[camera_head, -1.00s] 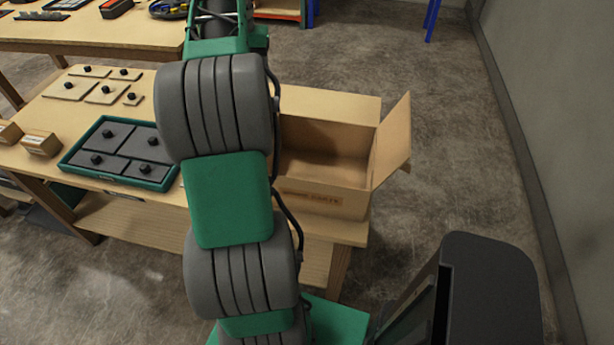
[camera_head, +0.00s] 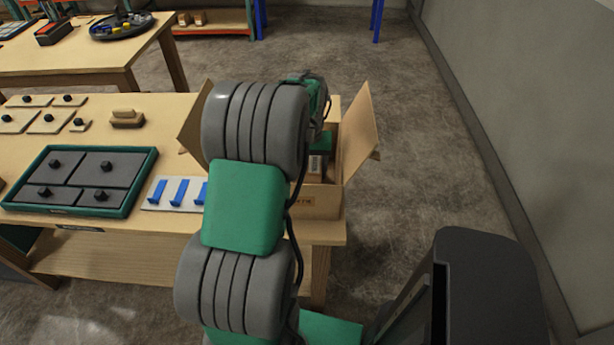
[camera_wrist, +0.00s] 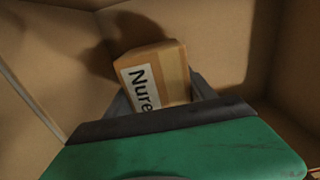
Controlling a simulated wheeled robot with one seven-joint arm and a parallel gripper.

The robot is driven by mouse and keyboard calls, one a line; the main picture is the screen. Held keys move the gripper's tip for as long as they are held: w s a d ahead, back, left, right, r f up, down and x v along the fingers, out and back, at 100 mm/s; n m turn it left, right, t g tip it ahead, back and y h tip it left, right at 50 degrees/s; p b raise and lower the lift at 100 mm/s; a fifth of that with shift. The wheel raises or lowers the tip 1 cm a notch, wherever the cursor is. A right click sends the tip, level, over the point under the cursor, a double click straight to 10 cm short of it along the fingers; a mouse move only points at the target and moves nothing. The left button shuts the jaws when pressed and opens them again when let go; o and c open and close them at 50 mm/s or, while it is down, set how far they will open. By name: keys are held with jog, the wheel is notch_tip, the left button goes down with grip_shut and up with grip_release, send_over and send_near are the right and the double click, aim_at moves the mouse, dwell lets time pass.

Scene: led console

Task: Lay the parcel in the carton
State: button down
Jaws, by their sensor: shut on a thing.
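The carton (camera_head: 322,206) is an open cardboard box with raised flaps at the right end of the table; my arm hides its left part. My gripper (camera_wrist: 160,95) is down inside the carton, with the cardboard walls around it in the wrist view. It is shut on the parcel (camera_wrist: 172,66), a small brown box with tape and a white label reading "Nure". The parcel also shows in the head view (camera_head: 315,168), between the carton's walls. I cannot tell whether the parcel touches the carton's floor.
A green-rimmed tray (camera_head: 128,205) with dark knobbed panels lies left of the carton. A white plate with blue strips (camera_head: 178,193) lies between them. A wooden knobbed block (camera_head: 127,118) and several knobbed plates stand farther back. Open floor lies right of the table.

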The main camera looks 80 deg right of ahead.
aim_at(309, 161)
jog(key=shift+f, duration=1.4)
jog(key=shift+f, duration=0.2)
jog(key=shift+c, duration=1.6)
grip_release()
notch_tip(309, 161, up, 12)
jog(key=shift+r+b, duration=0.2)
jog(key=shift+b, duration=0.1)
